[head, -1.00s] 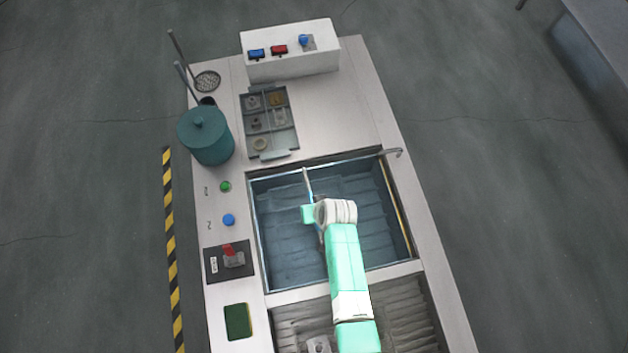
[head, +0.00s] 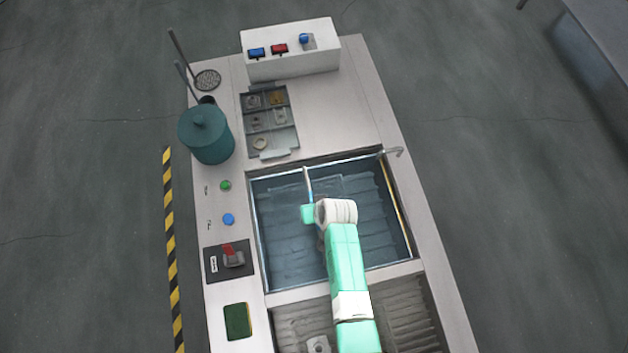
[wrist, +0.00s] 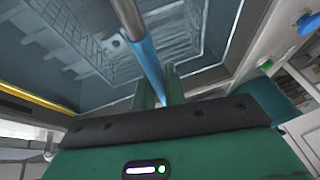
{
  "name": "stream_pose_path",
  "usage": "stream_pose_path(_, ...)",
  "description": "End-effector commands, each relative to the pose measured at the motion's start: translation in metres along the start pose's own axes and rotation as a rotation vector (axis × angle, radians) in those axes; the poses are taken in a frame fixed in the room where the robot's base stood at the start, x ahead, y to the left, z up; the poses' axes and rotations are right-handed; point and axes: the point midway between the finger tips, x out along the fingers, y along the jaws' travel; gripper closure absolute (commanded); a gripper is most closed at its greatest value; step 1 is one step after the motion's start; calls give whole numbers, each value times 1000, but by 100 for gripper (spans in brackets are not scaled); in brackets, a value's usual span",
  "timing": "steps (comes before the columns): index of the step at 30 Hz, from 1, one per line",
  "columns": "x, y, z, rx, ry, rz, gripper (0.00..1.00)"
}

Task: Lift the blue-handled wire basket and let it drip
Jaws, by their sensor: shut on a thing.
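The blue handle (wrist: 147,62) of the wire basket runs down between the two green fingers of my gripper (wrist: 160,88) in the wrist view. My gripper is shut on it. The wire basket (wrist: 88,48) shows as pale mesh in the tank, beneath or at the water; its exact height is hard to tell. In the head view the handle (head: 309,187) appears as a thin pale and blue bar just above my wrist. My fingers and much of the basket are hidden there by my arm. The tank (head: 256,230) holds dark blue water.
A compartment tray (head: 271,143) with small parts lies behind the tank. A teal lidded canister (head: 206,136), green button (head: 225,185), blue button (head: 228,219) and red switch (head: 231,252) line the left side.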

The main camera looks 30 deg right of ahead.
Motion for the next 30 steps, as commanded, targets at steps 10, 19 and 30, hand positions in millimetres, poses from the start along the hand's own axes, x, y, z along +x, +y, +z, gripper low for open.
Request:
stream_pose_path(10,-52,-11,-23,-2,6,-1,100)
stream_pose_path(19,-92,-20,-39,-1,3,0,100)
stream_pose_path(30,-109,-24,-46,-1,3,0,100)
